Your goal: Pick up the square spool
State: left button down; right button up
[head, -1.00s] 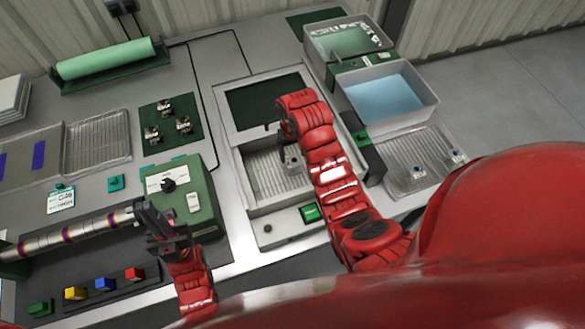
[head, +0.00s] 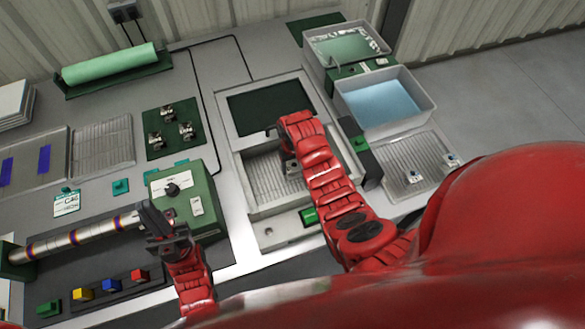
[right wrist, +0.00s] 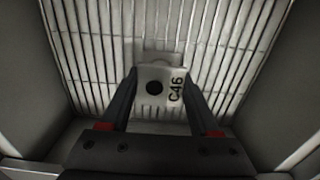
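A pale block marked C46, with a round dark hole in its face, lies between the fingertips of my right gripper (right wrist: 160,88) in the right wrist view. It sits over the ribbed floor of the sunken basin (right wrist: 85,50). The fingers flank the block (right wrist: 145,72) closely on both sides; I cannot tell whether they press on it. I cannot confirm that it is the square spool. In the head view my right arm hides most of this spot. My left gripper (head: 160,225) is by the right end of a ringed metal bar (head: 80,236); its opening is unclear.
Several metal parts stand on a green mat (head: 158,115). Two small parts sit on the ribbed drainboard (head: 430,182) at right. A tub of blue liquid (head: 385,98) stands behind it. A green control box (head: 205,188) is beside my left gripper. The basin walls surround my right gripper.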

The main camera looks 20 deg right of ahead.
grip_shut()
jog(key=shift+r, duration=0.15)
